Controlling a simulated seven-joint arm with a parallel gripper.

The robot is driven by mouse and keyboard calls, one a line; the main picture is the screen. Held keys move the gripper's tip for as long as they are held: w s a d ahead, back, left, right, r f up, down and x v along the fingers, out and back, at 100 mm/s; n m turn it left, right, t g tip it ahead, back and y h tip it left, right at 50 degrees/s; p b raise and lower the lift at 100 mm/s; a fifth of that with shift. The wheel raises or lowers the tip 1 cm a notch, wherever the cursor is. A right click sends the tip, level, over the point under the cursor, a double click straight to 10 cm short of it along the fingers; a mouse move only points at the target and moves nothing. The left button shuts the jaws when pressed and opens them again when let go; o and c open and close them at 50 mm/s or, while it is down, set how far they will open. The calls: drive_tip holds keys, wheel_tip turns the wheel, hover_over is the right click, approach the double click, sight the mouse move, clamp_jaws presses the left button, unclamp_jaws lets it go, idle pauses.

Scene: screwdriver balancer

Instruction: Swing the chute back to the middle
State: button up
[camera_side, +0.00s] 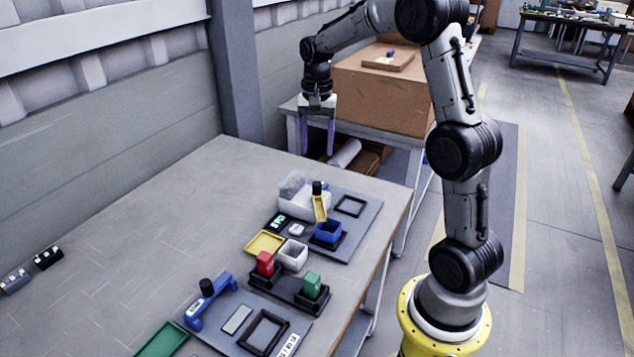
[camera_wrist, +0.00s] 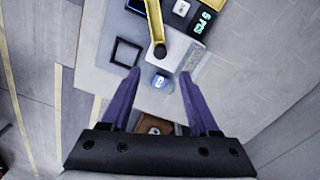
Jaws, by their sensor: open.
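The yellow chute (camera_side: 320,207) stands at the front of a white bin (camera_side: 291,187) on the far grey panel. A black knob (camera_side: 317,187) tops its upper end. Its lower end points toward the blue cup (camera_side: 328,231), on the right side of the row of containers. In the wrist view the chute (camera_wrist: 154,20) runs up from the black knob (camera_wrist: 160,51) to the top edge. My gripper (camera_side: 317,153) is open and empty, fingers down, above and behind the chute. In the wrist view the purple fingertips (camera_wrist: 160,74) lie to either side below the knob.
A white cup (camera_side: 292,255) and a yellow tray (camera_side: 265,243) sit left of the blue cup. A green display (camera_side: 279,222) and a black square frame (camera_side: 350,206) flank the chute. Red (camera_side: 265,263) and green (camera_side: 312,284) blocks stand nearer. The table's left is mostly clear.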

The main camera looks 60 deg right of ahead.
sight(317, 183)
wheel_tip(317, 183, down, 11)
drive_tip(key=shift+f, duration=0.1)
idle(0.3)
clamp_jaws()
idle(1.4)
